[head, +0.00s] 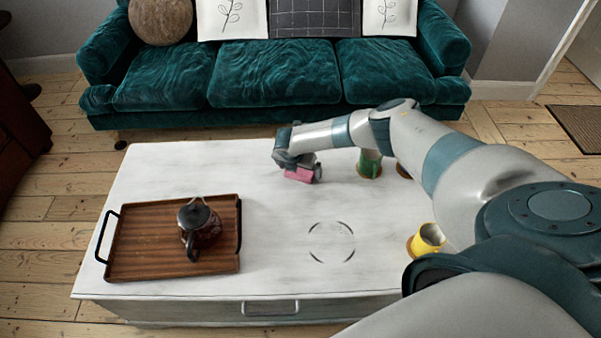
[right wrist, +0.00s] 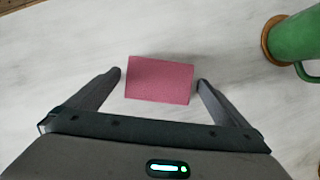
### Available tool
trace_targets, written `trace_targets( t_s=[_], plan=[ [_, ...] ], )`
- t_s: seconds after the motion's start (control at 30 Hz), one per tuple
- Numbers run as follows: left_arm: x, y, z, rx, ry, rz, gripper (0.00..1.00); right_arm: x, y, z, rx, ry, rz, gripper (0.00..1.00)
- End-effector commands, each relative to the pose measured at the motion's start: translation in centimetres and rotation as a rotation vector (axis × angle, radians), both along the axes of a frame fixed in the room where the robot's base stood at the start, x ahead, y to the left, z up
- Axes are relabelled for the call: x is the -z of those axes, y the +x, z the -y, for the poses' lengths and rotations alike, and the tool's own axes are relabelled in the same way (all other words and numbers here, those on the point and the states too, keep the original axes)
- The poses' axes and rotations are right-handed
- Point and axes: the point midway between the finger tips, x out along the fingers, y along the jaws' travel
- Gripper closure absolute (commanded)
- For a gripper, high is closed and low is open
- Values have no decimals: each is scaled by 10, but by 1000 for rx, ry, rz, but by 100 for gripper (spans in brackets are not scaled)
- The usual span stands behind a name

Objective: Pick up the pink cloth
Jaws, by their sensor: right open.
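The pink cloth (head: 299,174) is a small folded rectangle on the white table, towards its back edge. In the right wrist view the cloth (right wrist: 159,79) lies between the two fingertips of my right gripper (right wrist: 160,80), with a gap on each side. In the head view my right gripper (head: 300,176) is low over the cloth and partly covers it. It is open and holds nothing. How far the fingertips are above the table I cannot tell. My left gripper is not in view.
A green mug (head: 370,163) on a coaster stands right of the cloth; it also shows in the right wrist view (right wrist: 296,42). A yellow cup (head: 428,238) is nearer, at right. A wooden tray (head: 135,250) with a dark teapot (head: 201,225) is at left. The table (head: 280,215) middle is clear.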

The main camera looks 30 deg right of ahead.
Motion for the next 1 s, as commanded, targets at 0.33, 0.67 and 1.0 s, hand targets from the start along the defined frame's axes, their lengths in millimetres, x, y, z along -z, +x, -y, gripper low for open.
trace_targets(
  t_s=[0.33, 0.67, 1.0],
  plan=[
    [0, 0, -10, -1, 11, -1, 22, 1, 0, 0, -1, 0, 0, 0],
    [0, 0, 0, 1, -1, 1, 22, 1, 0, 0, -1, 0, 0, 40],
    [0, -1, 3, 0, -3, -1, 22, -1, 0, 0, -1, 0, 0, 44]
  ],
)
